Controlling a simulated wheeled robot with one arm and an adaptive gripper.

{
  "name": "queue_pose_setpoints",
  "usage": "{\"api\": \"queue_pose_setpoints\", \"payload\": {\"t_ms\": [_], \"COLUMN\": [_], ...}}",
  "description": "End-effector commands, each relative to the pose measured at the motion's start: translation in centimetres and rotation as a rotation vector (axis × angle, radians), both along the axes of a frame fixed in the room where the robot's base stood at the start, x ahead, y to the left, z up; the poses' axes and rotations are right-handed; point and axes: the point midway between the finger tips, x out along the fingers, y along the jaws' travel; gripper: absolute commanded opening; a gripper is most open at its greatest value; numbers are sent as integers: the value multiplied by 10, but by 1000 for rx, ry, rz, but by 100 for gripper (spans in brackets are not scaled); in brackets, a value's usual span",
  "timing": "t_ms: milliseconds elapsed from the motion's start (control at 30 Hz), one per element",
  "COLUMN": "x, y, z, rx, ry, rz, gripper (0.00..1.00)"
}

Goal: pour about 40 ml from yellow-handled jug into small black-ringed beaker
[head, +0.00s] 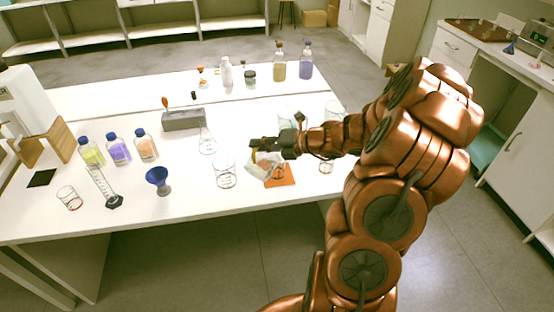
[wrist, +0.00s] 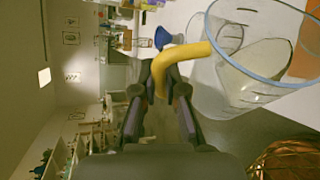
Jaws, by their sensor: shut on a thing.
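My gripper (head: 272,146) is shut on the yellow handle (wrist: 186,52) of the clear jug, holding it over the table beside the orange mat (head: 284,182). The jug (head: 258,166) looks tilted in the head view. The wrist view shows its wide blue-rimmed mouth and clear wall (wrist: 235,85) to the right of my fingers (wrist: 160,82). I cannot tell its liquid level. A small glass vessel (head: 279,172) shows at the orange mat, partly behind the jug; its ring colour is unclear. I cannot tell whether liquid is flowing.
A clear beaker (head: 226,175) stands just left of the jug, with a flask (head: 207,142) behind it. A blue funnel (head: 158,179) and a graduated cylinder (head: 104,188) are further left. Another small beaker (head: 325,166) is right, near my arm. Several bottles stand behind.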

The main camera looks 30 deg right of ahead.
Motion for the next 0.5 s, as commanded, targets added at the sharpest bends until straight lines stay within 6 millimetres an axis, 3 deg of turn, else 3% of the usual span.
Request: {"api": "queue_pose_setpoints", "payload": {"t_ms": [500], "x": [1], "y": [-6], "z": [7], "rx": [46], "ry": [20], "rz": [-1], "gripper": [0]}}
